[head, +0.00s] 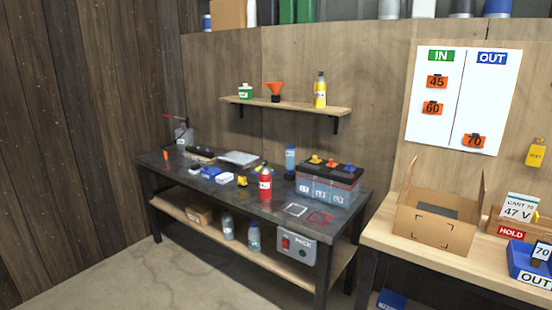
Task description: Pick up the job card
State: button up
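No card in the head view is readably labelled as a job card, so I cannot tell for certain which one it is. A white card reading "CART 70, 47 V" (519,208) stands upright in the wooden HOLD tray (510,232) at the right. Orange tags 45 (437,82), 60 (432,108) and 70 (473,141) hang on the white IN/OUT board (463,98). My gripper is not in view.
An open cardboard box (432,235) stands on the light wooden bench (450,272). The dark workbench (250,205) holds a battery (328,185), a red bottle (265,184) and several small items. A wall shelf (286,105) is above. The floor (190,275) at front left is clear.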

aim_at(522, 208)
jog(key=u, duration=1.6)
jog(key=k, duration=0.05)
jog(key=z, duration=2.65)
